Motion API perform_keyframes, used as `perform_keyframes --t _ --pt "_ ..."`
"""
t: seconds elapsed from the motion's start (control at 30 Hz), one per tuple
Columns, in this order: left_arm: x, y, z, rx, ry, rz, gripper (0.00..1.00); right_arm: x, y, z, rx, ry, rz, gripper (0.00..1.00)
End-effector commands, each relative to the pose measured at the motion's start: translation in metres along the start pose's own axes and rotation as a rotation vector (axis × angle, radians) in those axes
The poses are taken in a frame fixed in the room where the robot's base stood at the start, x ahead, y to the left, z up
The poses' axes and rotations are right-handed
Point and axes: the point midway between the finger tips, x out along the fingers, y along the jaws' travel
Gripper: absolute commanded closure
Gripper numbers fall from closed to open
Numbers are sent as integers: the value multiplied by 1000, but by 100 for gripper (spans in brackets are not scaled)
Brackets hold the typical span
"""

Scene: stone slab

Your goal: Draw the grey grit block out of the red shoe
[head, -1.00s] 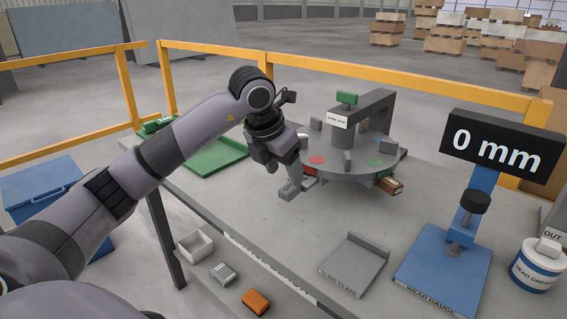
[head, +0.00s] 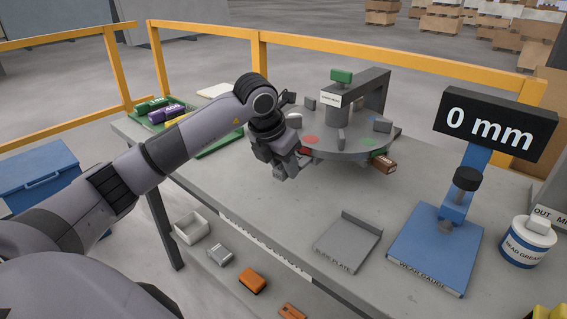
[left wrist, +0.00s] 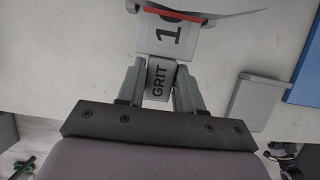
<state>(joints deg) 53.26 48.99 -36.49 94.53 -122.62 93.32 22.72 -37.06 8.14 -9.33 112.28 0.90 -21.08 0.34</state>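The grey grit block (left wrist: 160,80), marked GRIT, shows in the left wrist view between the fingers of my left gripper (left wrist: 160,72). The fingers lie along both its sides and look closed on it. In the head view my left gripper (head: 284,172) is low at the turntable's left front rim. A bit of the red shoe (head: 304,152) shows beside it under the rim; the block is mostly hidden there.
The round turntable (head: 345,149) carries several small blocks, with a brown-red shoe (head: 384,163) at its right. The grey plate (head: 348,246), blue wear gauge (head: 435,250) reading 0 mm and grease tub (head: 528,242) stand right. A green tray (head: 222,145) is behind my arm.

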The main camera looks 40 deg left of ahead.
Motion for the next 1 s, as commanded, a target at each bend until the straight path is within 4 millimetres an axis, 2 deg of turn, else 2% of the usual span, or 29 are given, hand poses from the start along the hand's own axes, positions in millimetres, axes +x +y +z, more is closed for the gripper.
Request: perform_keyframes --t 1.0 --pt "-15 1 -34 0 -3 0 100 6 0 7 0 3 0 57"
